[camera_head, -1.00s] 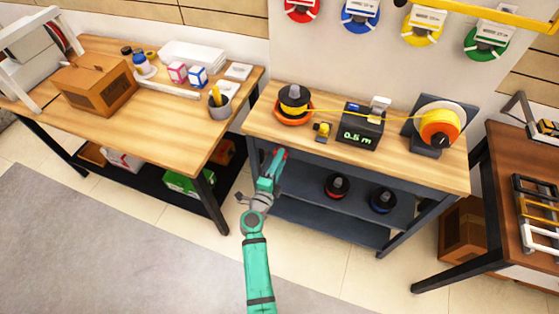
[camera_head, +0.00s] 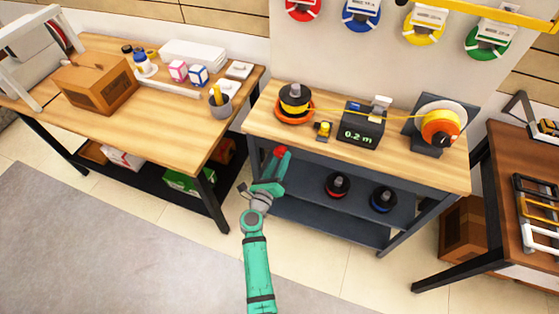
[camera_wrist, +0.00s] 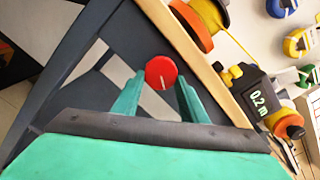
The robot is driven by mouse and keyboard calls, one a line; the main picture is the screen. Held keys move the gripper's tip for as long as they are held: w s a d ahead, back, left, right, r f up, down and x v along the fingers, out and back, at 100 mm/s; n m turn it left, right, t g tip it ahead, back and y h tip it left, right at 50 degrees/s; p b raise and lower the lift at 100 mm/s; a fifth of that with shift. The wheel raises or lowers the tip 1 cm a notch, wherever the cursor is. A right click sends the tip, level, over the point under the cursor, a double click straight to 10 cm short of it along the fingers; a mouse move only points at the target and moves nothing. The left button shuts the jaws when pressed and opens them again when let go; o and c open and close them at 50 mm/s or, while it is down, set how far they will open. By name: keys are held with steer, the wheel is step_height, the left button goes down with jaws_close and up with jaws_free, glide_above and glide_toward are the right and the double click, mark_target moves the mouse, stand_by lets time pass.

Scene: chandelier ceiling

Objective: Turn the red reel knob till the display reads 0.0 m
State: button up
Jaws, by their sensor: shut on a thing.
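The red reel knob (camera_head: 280,151) is on the front of the middle workbench, near its left end. In the wrist view the round knob (camera_wrist: 161,72), with a pale line on its face, sits between the two teal fingers. My gripper (camera_head: 278,165) is shut on it. The display (camera_head: 358,135) on a dark box on the bench reads 0.2 m. A yellow line runs from the left reel (camera_head: 295,101) past the display to the orange and yellow reel (camera_head: 440,127) on the right.
A wooden table (camera_head: 150,120) with a cardboard box (camera_head: 95,82) and a pen cup (camera_head: 220,103) stands left. Red and blue spools (camera_head: 337,185) sit on the shelf below. A brown table (camera_head: 510,200) stands right.

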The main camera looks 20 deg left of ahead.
steer(key=shift+s+a+f+m, duration=0.1)
steer(key=shift+s+a+m, duration=0.05)
steer(key=shift+m, duration=0.95)
steer(key=shift+w, duration=0.2)
steer(key=shift+c, duration=0.2)
steer(key=o, duration=1.1)
steer(key=shift+s+a, duration=0.1)
steer(key=shift+a, duration=0.05)
steer(key=shift+d, duration=0.2)
steer(key=s, duration=1)
steer(key=shift+s+a, duration=0.25)
steer(key=shift+s, duration=0.05)
